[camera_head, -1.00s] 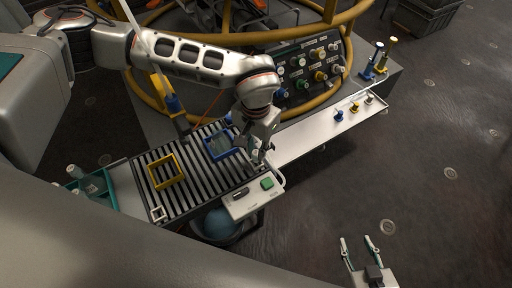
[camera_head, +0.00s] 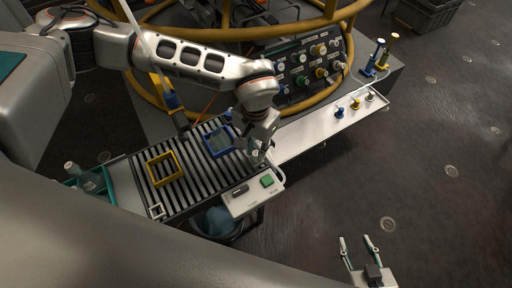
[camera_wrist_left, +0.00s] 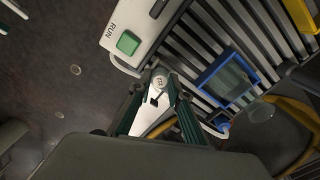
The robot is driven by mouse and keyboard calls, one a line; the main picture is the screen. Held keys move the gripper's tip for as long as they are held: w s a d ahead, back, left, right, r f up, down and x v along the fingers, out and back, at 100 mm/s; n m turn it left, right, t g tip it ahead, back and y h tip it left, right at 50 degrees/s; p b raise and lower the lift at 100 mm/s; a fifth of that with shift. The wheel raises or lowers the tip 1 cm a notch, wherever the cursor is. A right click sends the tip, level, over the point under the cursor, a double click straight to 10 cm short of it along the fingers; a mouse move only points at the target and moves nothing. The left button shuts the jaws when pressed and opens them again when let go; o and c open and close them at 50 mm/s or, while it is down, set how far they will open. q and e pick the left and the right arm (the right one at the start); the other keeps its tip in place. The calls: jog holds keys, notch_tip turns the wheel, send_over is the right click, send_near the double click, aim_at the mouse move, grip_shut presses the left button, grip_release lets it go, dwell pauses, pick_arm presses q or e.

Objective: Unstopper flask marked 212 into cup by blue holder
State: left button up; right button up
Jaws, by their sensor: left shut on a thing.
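My left gripper (camera_head: 261,153) is over the front right end of the slatted rack. In the left wrist view its dark green fingers (camera_wrist_left: 162,98) are shut on a small pale round piece (camera_wrist_left: 159,80) with dark marking. The marking is too small to read surely, and I cannot tell whether the piece is a flask or its stopper. The blue holder (camera_head: 207,147) is a square frame on the slats, left of the gripper; it also shows in the left wrist view (camera_wrist_left: 205,77), with clear glass inside. My right gripper (camera_head: 358,250) is open and empty, low over the floor.
A yellow square frame (camera_head: 153,172) and a small white frame (camera_head: 156,212) are on the slatted rack (camera_head: 190,185). A control box with a green button (camera_head: 267,181) borders its front. A white shelf (camera_head: 310,143) with several coloured knobs extends right. A teal tray (camera_head: 106,190) is left.

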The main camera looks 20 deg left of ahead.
pick_arm(q)
jog(key=shift+f, duration=0.15)
dwell(0.4)
jog(key=o, duration=1.5)
pick_arm(e)
jog(key=shift+r, duration=0.1)
jog(key=shift+w, duration=0.1)
pick_arm(q)
jog(key=shift+r+p, duration=1.75)
jog(key=shift+r, duration=1.3)
pick_arm(e)
jog(key=shift+t, duration=0.4)
jog(key=shift+w+r, duration=0.35)
jog(key=shift+r, duration=0.55)
jog(key=shift+w+r, duration=0.35)
jog(key=shift+r, duration=0.5)
jog(key=shift+w+r, duration=0.35)
jog(key=shift+r, duration=0.55)
